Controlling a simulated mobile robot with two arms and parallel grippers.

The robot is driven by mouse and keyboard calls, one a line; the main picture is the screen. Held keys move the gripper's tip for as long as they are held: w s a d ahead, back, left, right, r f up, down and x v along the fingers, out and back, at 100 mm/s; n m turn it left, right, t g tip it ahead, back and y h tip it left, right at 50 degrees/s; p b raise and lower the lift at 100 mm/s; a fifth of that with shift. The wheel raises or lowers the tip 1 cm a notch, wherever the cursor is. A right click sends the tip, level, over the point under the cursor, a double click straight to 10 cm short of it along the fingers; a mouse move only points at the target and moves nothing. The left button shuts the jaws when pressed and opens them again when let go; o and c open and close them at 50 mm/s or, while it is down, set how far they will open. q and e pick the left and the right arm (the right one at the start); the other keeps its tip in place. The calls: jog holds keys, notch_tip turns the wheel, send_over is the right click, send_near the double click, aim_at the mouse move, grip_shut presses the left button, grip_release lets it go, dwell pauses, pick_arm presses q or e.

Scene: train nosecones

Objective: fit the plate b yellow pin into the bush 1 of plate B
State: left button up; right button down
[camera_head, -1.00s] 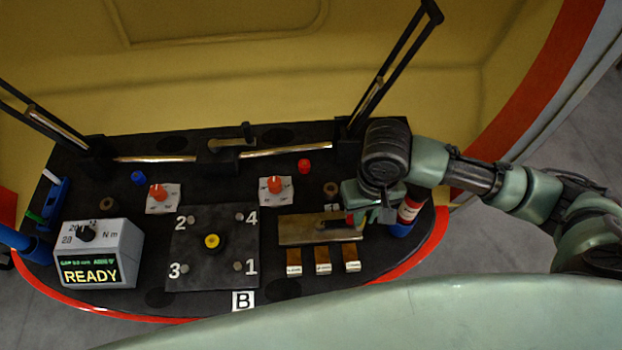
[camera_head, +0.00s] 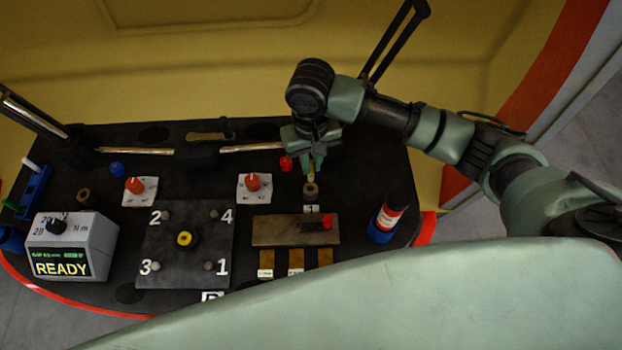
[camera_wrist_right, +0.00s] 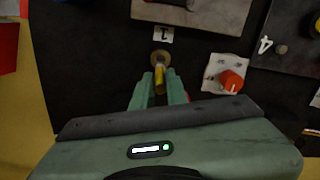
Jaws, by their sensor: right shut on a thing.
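My right gripper (camera_head: 312,168) is shut on the yellow pin (camera_head: 311,178). The pin also shows between the fingers (camera_wrist_right: 159,90) in the right wrist view, its end pointing at a brown ring-shaped bush (camera_wrist_right: 160,58). That bush (camera_head: 311,191) stands behind a white label marked 1 (camera_head: 311,209). The pin's end overlaps the bush's near edge in the wrist view; I cannot tell whether it touches or enters. Plate B (camera_head: 160,262) is a dark square with numbers 1 to 4 and a yellow centre piece (camera_head: 184,239). My left gripper is not in view.
A brass block (camera_head: 268,236) with a red-tipped lever lies in front of the bush. Red knobs (camera_head: 252,183), a red cap (camera_head: 286,163), a blue-and-red bottle (camera_head: 385,221) and a READY meter (camera_head: 74,245) stand around. A black strut rises behind my arm.

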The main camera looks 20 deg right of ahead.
aim_at(311, 180)
notch_tip(311, 180, down, 3)
jog(key=shift+f, duration=0.15)
jog(key=shift+s+f, duration=0.15)
jog(key=shift+f, duration=1)
jog(key=shift+s+f, duration=0.1)
jog(key=shift+f, duration=1)
jog(key=c, duration=1.4)
grip_release()
jog(key=shift+w, duration=0.2)
jog(key=shift+r, duration=0.1)
